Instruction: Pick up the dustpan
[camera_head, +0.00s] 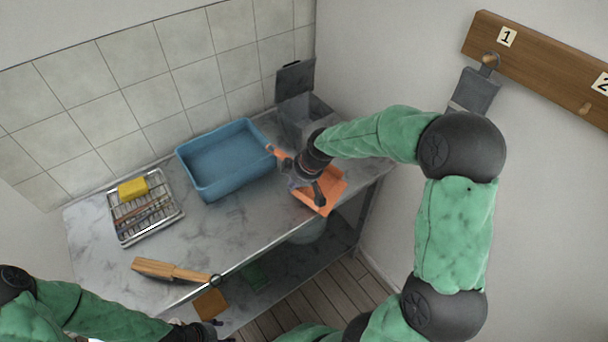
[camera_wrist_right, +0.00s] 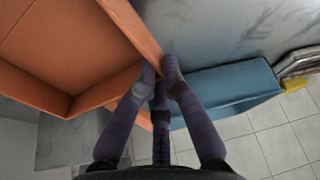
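The orange dustpan (camera_head: 328,187) is at the right end of the counter, near its front edge. An orange handle-like end (camera_head: 276,151) shows on the other side of my right gripper (camera_head: 305,183). In the right wrist view the dustpan (camera_wrist_right: 103,88) fills the left side. My right gripper's fingertips (camera_wrist_right: 160,72) are closed in on either side of its orange edge and seem to touch it. I cannot tell whether the dustpan is clear of the counter. My left gripper (camera_head: 197,331) is at the bottom edge, partly cut off; its fingers are unclear.
A blue tub (camera_head: 222,165) stands behind the dustpan, beside a grey open-lidded bin (camera_head: 296,110). A wire rack (camera_head: 145,212) with a yellow sponge (camera_head: 132,188) is at left. A wooden brush (camera_head: 168,270) lies at the front edge. The counter's middle (camera_head: 225,228) is clear.

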